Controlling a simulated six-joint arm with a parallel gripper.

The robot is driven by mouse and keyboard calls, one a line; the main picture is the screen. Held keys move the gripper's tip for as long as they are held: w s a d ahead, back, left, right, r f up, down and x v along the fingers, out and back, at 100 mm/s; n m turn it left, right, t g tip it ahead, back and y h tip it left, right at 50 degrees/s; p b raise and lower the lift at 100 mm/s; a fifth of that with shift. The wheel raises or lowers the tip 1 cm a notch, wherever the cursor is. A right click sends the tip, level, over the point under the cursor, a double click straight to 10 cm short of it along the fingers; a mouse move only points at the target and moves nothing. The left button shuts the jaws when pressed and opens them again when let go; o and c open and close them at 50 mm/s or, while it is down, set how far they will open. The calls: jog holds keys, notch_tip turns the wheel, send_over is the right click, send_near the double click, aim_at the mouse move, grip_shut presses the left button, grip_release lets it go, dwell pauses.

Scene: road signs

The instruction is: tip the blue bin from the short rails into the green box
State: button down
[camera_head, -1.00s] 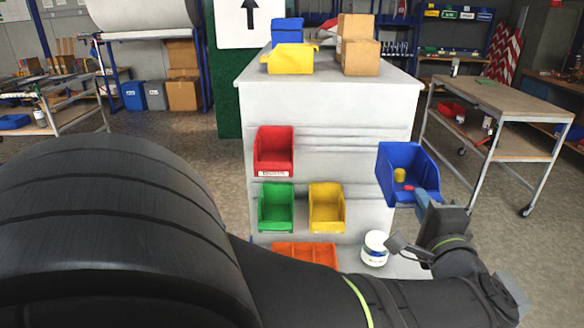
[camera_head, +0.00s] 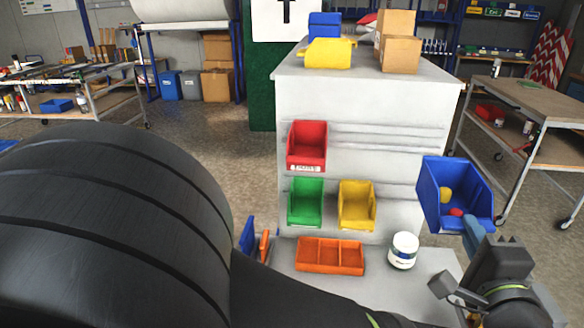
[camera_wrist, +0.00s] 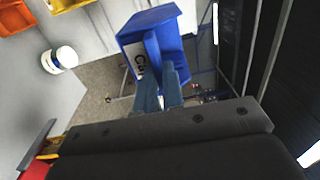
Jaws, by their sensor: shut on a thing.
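The blue bin (camera_head: 440,195) is held in the air at the right of the head view, clear of the rail panel. Its open side faces me, and a yellow piece (camera_head: 446,195) and a red piece (camera_head: 456,212) show inside. My gripper (camera_head: 472,230) is shut on the bin's near edge. In the wrist view the fingers (camera_wrist: 162,88) grip the blue bin (camera_wrist: 150,30), with a white label beside them. The short rails (camera_head: 385,140) are on the white panel. A green bin (camera_head: 306,203) hangs low on that panel; I cannot tell whether it is the green box.
A red bin (camera_head: 307,145) and a yellow bin (camera_head: 357,205) hang on the panel. An orange divided tray (camera_head: 330,256) and a white tub (camera_head: 403,250) stand on the surface below. Boxes sit on the panel's top. A wheeled table (camera_head: 530,98) stands at right.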

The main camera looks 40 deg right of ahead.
jog(key=w+a+f+n+t+y, duration=0.25)
jog(key=w+f+y, duration=0.2)
jog(key=f, duration=0.35)
jog(key=w+a+f+n+t+y, duration=0.2)
jog(key=w+f+n+y, duration=0.2)
jog(key=w+f, duration=0.3)
jog(key=w+a+f+n+g+y, duration=0.1)
jog(key=w+a+f+n+y, duration=0.2)
jog(key=a+f+y, duration=0.35)
jog(key=w+a+f+n+y, duration=0.3)
jog(key=a+f+n+y, duration=0.15)
jog(key=a, duration=0.25)
jog(key=w+a+r+g+h, duration=0.1)
jog(key=w+r+g+h, duration=0.25)
jog(key=r+g, duration=0.75)
jog(key=w+a+g+h, duration=0.3)
jog(key=w+g, duration=0.3)
jog(key=w, duration=0.2)
jog(key=w+a+g+h, duration=0.2)
jog(key=w+a+g, duration=0.2)
jog(key=w+g, duration=0.3)
jog(key=shift+w+f+h, duration=0.35)
jog(key=shift+w+h, duration=0.05)
jog(key=shift+w, duration=0.35)
jog(key=shift+a, duration=0.1)
